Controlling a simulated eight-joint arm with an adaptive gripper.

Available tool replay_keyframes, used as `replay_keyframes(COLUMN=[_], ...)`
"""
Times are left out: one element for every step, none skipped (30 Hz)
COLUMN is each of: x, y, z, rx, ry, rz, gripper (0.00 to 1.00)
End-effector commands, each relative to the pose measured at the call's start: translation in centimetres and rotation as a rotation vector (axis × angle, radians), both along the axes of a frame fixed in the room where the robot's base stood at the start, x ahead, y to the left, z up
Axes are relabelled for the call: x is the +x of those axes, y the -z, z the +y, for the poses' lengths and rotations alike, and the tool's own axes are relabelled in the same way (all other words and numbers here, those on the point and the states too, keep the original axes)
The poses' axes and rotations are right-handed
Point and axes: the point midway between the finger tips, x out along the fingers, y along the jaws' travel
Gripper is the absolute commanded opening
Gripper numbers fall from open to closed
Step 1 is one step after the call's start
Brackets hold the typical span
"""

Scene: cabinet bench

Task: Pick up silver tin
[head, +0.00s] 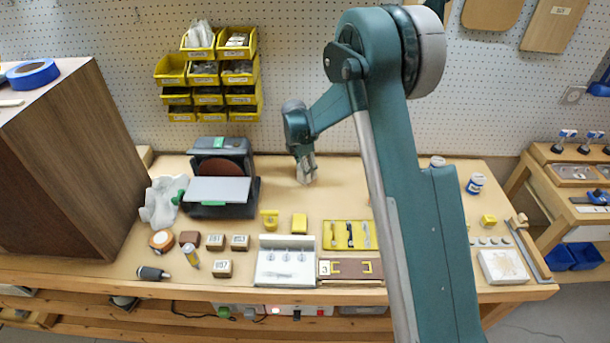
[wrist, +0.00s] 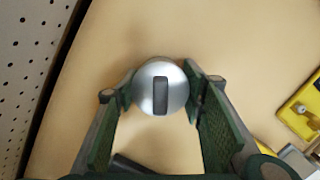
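The silver tin (wrist: 174,77) has a round, shiny top with a dark upright bar across its middle in the wrist view. It sits between the tips of my gripper (wrist: 160,88), whose green-padded fingers appear to touch it on both sides. In the head view my gripper (head: 306,170) points down over the back middle of the bench; the tin is too small and covered to make out clearly there. I cannot tell whether the tin rests on the bench or is slightly raised.
The pegboard wall (head: 310,100) is close behind my gripper. A grey machine with a flat plate (head: 218,189) stands to its left. A yellow tray (head: 333,236), a white tray (head: 286,277) and small blocks lie nearer the front. Bare bench (head: 350,200) surrounds the gripper.

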Motion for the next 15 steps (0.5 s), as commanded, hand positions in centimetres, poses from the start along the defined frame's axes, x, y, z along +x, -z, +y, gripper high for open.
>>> replay_keyframes(x=[0.0, 0.0, 0.0, 0.0, 0.0, 0.0, -0.01, -0.01, -0.01, -0.01, -0.01, -0.01, -0.01, 0.0, -0.01], y=[0.0, 0.0, 0.0, 0.0, 0.0, 0.0, -0.02, -0.02, -0.02, -0.01, -0.01, -0.01, -0.01, -0.02, -0.03], z=[0.0, 0.0, 0.0, 0.0, 0.0, 0.0, 0.0, 0.0, 0.0, 0.0, 0.0, 0.0, 0.0, 0.0, 0.0], rx=[0.0, 0.0, 0.0, 0.0, 0.0, 0.0, 0.0, 0.0, 0.0, 0.0, 0.0, 0.0, 0.0, 0.0, 0.0], ry=[0.0, 0.0, 0.0, 0.0, 0.0, 0.0, 0.0, 0.0, 0.0, 0.0, 0.0, 0.0, 0.0, 0.0, 0.0], rz=[0.0, 0.0, 0.0, 0.0, 0.0, 0.0, 0.0, 0.0, 0.0, 0.0, 0.0, 0.0, 0.0, 0.0, 0.0], gripper=[0.26, 0.22, 0.17, 0.13, 0.09, 0.04, 0.04, 0.04, 0.04, 0.04, 0.04, 0.04, 0.04, 0.04, 0.04])
